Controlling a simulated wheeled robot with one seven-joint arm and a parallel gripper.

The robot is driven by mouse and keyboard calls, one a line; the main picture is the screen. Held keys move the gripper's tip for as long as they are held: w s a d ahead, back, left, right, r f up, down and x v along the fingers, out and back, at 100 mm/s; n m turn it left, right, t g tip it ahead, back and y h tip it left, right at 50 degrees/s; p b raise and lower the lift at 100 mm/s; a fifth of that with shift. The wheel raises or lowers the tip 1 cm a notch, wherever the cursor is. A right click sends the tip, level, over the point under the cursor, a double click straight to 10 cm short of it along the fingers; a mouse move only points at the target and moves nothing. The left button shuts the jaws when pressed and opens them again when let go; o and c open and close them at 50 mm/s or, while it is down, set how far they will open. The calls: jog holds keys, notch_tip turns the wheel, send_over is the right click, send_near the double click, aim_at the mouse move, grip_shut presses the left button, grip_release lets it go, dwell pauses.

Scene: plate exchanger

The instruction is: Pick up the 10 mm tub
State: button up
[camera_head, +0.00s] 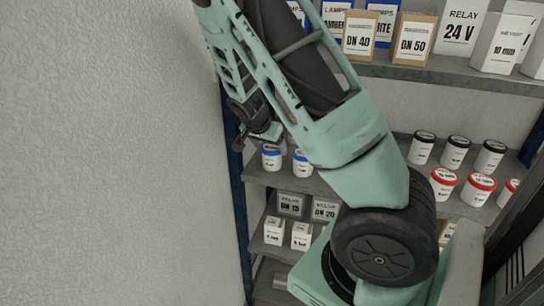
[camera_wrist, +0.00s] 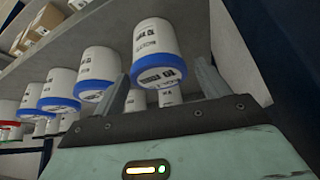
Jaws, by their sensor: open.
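Several white tubs with blue lids stand in a row on a shelf in the wrist view, which shows them upside down. The tub (camera_wrist: 155,45) in the middle lies in line with the gap between my fingertips. Its upside-down label seems to start with 10, but the print is hard to read. My gripper (camera_wrist: 163,70) is open, with a finger to each side of this tub in the picture. In the head view, two blue-lidded tubs (camera_head: 271,158) (camera_head: 302,164) show just below my gripper (camera_head: 262,138); my arm hides others.
Red-lidded tubs (camera_head: 480,189) and black-lidded tubs (camera_head: 457,152) stand on the shelf to the right. Boxes (camera_head: 415,38) fill the shelf above, and small boxes (camera_head: 274,230) the one below. A blue upright (camera_head: 234,185) and a wall (camera_head: 110,150) bound the left.

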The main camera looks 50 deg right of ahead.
aim_at(272, 146)
jog(key=x, duration=0.1)
jog(key=p+x, duration=0.1)
jog(key=x, duration=0.1)
jog(key=shift+d, duration=0.4)
jog(key=shift+d+f, duration=0.1)
jog(key=shift+f, duration=0.3)
jog(key=c, duration=1)
jog(key=shift+c, duration=1.3)
jog(key=shift+r, duration=0.2)
